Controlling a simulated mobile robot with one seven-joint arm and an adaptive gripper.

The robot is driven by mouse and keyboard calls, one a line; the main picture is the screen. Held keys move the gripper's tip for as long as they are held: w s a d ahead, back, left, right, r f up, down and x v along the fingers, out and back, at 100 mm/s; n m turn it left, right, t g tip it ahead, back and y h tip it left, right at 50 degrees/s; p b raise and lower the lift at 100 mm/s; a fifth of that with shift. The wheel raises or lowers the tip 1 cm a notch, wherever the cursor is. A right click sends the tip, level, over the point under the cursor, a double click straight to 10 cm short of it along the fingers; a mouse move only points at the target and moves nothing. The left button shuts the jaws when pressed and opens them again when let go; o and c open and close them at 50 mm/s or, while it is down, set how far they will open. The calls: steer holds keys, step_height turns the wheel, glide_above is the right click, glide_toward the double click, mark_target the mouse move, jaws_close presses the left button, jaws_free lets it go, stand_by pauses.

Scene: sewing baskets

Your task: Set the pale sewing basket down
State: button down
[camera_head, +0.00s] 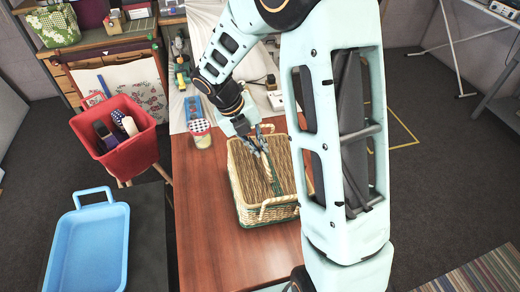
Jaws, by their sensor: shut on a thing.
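The pale sewing basket (251,187) is woven straw with green bands and a handle at its near end. It is at the middle of the reddish-brown wooden table (215,250), upright or nearly so. I cannot tell whether its base touches the table. My gripper (258,150) is over the basket's far part, pointing down, and is shut on the basket. The exact grip point is small and partly hidden by the fingers. My arm covers the basket's right side.
A jar with a dotted lid (201,134) stands just left of the basket's far end. A red bin (128,155) with several items and a blue tray (90,245) are at the left. The table's near left part is bare. Sewing things crowd the far end.

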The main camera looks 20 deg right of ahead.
steer(key=shift+d+f, duration=0.15)
steer(key=shift+f, duration=0.4)
steer(key=c, duration=2)
jaws_free()
steer(key=shift+c, duration=0.2)
steer(key=shift+r, duration=0.1)
steer(key=v, duration=1.2)
